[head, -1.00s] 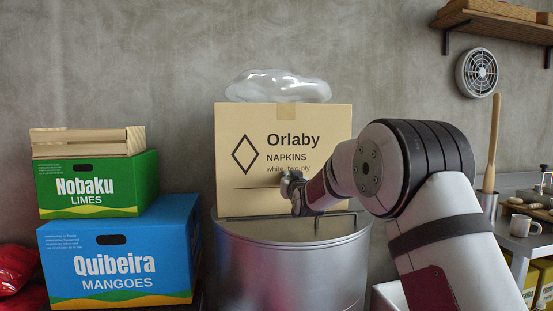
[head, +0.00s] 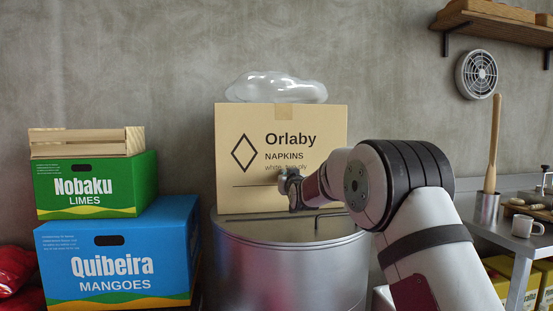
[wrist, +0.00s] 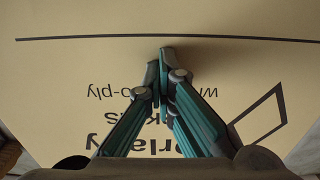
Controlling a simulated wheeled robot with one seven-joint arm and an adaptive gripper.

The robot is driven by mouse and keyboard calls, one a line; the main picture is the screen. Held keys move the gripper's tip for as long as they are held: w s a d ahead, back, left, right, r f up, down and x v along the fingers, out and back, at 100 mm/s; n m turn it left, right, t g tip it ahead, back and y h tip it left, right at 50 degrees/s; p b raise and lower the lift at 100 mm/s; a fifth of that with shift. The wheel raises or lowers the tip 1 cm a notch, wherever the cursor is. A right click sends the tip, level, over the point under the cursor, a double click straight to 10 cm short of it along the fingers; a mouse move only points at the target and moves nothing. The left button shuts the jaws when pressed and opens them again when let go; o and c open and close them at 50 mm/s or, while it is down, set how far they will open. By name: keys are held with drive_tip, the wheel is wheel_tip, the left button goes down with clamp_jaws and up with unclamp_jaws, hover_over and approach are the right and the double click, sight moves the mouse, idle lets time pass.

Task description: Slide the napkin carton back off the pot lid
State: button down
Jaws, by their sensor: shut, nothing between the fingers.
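The napkin carton (head: 240,185), tan and marked Orlaby, stands upright on the back part of the pot lid (head: 275,233). The lid is flat grey metal on a big steel pot (head: 285,275); part of its dark wire handle (head: 325,214) shows in front of the carton. My gripper (head: 284,180) is shut and empty, its fingertips at the lower middle of the carton's front face. In the wrist view the closed fingertips (wrist: 160,55) point at the carton's printed face (wrist: 60,75), which fills most of the view; whether they touch is hard to tell. The carton's underside is hidden.
A clear plastic bundle (head: 275,87) lies on the carton. At left, a wooden crate (head: 85,144) tops the green limes box (head: 100,192) and blue mangoes box (head: 125,255). A grey wall (head: 180,60) is behind. A counter with a mug (head: 524,227) stands right.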

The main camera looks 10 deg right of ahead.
drive_tip(key=s+b, duration=0.3)
drive_tip(key=s, duration=0.6)
drive_tip(key=shift+s, duration=0.35)
idle(0.4)
drive_tip(key=s+f+g, duration=0.6)
drive_tip(key=s, duration=1.5)
drive_tip(key=s+f+g, duration=0.5)
drive_tip(key=s+f, duration=0.1)
drive_tip(key=s, duration=1.4)
drive_tip(key=s+f+g, duration=0.6)
drive_tip(key=s, duration=1.5)
wheel_tip(320, 180, up, 20)
drive_tip(key=t+p, duration=0.3)
drive_tip(key=p, duration=1.5)
drive_tip(key=shift+w+d, duration=0.15)
drive_tip(key=shift+w, duration=0.15)
